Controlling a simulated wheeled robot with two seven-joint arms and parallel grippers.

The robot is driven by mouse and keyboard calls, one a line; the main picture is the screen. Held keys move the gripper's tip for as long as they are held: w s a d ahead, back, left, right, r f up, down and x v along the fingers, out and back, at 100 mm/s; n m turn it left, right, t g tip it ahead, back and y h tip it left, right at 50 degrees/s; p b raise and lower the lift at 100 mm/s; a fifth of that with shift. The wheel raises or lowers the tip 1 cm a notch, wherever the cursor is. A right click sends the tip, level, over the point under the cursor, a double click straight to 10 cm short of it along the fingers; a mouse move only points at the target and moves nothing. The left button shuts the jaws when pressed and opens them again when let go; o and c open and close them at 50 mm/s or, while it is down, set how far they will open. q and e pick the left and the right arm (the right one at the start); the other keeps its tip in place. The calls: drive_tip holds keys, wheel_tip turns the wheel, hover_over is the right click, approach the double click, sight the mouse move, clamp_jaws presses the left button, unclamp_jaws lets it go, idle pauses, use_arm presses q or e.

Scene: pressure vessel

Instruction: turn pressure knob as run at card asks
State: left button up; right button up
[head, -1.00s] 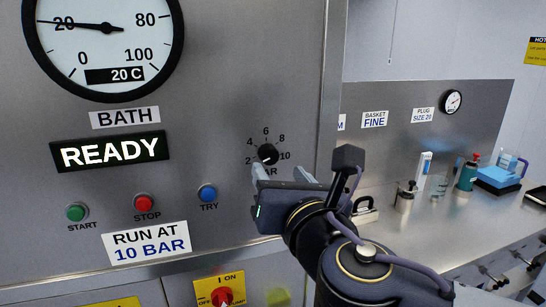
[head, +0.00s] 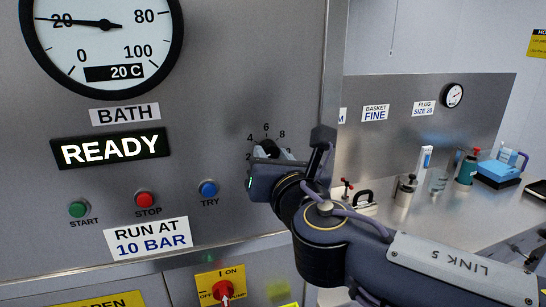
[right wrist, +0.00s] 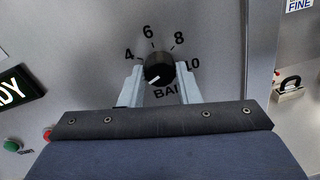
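The black pressure knob (head: 268,147) is on the steel panel, inside a printed scale whose 4, 6, 8 and 10 show in the right wrist view. There the knob (right wrist: 158,68) has its white mark pointing down and left, away from the 10. The card (head: 148,239) reads RUN AT 10 BAR. My right gripper (head: 272,153) is at the knob, with one pale finger on each side of it. In the right wrist view the fingers (right wrist: 160,72) stand apart around the knob, with no clear grip on it. My left gripper is out of view.
Left of the knob are the green START (head: 78,209), red STOP (head: 144,199) and blue TRY (head: 208,188) buttons. The READY display (head: 110,148) is lit. A red pump switch (head: 222,290) is below. A bench (head: 425,212) with bottles is at right.

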drive_tip(key=shift+c, duration=0.6)
drive_tip(key=shift+f+m+b, duration=0.15)
drive_tip(key=shift+m+b, duration=0.85)
drive_tip(key=shift+b, duration=0.05)
drive_tip(key=m+b, duration=0.5)
drive_tip(key=m, duration=0.1)
drive_tip(key=m+b, duration=0.3)
drive_tip(key=shift+m+g, duration=0.3)
drive_tip(key=m+b, duration=0.4)
drive_tip(key=m, duration=0.2)
drive_tip(key=shift+b, duration=0.3)
drive_tip(key=m+b, duration=0.3)
drive_tip(key=m, duration=0.3)
drive_tip(key=shift+y, duration=0.4)
drive_tip(key=m+b, duration=0.2)
drive_tip(key=m, duration=0.2)
drive_tip(key=shift+d+b, duration=0.1)
drive_tip(key=shift+b, duration=0.2)
drive_tip(key=m+b, duration=0.2)
drive_tip(key=m, duration=0.3)
drive_tip(key=shift+m, duration=0.4)
drive_tip(key=m+b, duration=0.2)
drive_tip(key=m, duration=0.3)
drive_tip(key=shift+b, duration=0.35)
drive_tip(key=shift+m+b, duration=0.7)
drive_tip(key=shift+m, duration=1.8)
